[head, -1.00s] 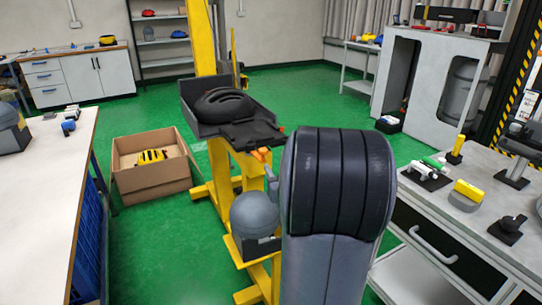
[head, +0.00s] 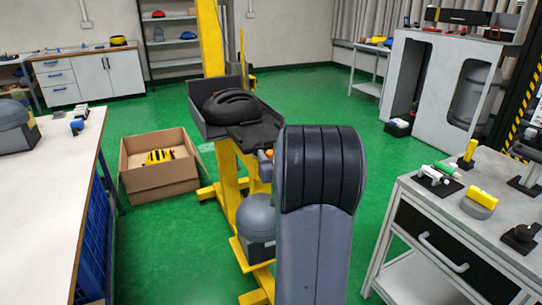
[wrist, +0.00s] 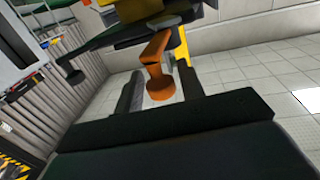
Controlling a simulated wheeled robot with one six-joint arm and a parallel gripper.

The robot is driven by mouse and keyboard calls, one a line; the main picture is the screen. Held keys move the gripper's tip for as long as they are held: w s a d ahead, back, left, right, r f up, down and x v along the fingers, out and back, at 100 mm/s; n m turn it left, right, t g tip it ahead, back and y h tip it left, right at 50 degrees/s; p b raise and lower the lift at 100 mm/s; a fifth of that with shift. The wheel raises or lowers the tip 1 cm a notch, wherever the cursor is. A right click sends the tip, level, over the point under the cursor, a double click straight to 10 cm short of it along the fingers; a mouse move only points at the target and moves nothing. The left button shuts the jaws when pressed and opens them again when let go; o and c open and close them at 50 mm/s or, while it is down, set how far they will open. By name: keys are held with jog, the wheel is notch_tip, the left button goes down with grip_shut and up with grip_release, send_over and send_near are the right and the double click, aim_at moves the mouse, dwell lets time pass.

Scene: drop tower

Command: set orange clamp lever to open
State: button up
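The orange clamp lever (wrist: 156,62) hangs below a dark plate in the wrist view, with a rounded knob at its lower end. My gripper (wrist: 161,80) has its two dark fingers apart, one on each side of the knob. I cannot tell whether either finger touches it. In the head view a small orange part (head: 268,154) shows at the front edge of the dark carriage tray (head: 205,122), largely covered by my arm. A black helmet (head: 232,107) lies in that tray. My gripper is hidden behind my arm in the head view.
The yellow drop tower (head: 209,40) stands ahead, with a grey headform (head: 256,217) low on its frame. A cardboard box (head: 160,180) holds a yellow helmet. A white-topped table (head: 50,190) is at left and a grey bench (head: 470,215) at right. Green floor lies between.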

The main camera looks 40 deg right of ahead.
grip_shut()
jog(key=shift+a+f+h+b, duration=0.2)
jog(key=shift+h+b, duration=0.1)
jog(key=shift+b, duration=0.4)
jog(key=a+m+g+h+b, duration=0.1)
jog(key=b, duration=0.2)
jog(key=shift+w+m+h, duration=0.15)
jog(key=shift+m+h, duration=0.25)
jog(key=w+a+m+g+h+p, duration=0.4)
jog(key=m+g+h+p, duration=0.5)
jog(key=g+p, duration=0.3)
jog(key=shift+w+a+r+m+g, duration=0.25)
jog(key=shift+w+a+m+g, duration=0.15)
jog(key=shift+a+m+g, duration=0.15)
jog(key=shift+w, duration=0.1)
jog(key=shift+o, duration=1.4)
grip_release()
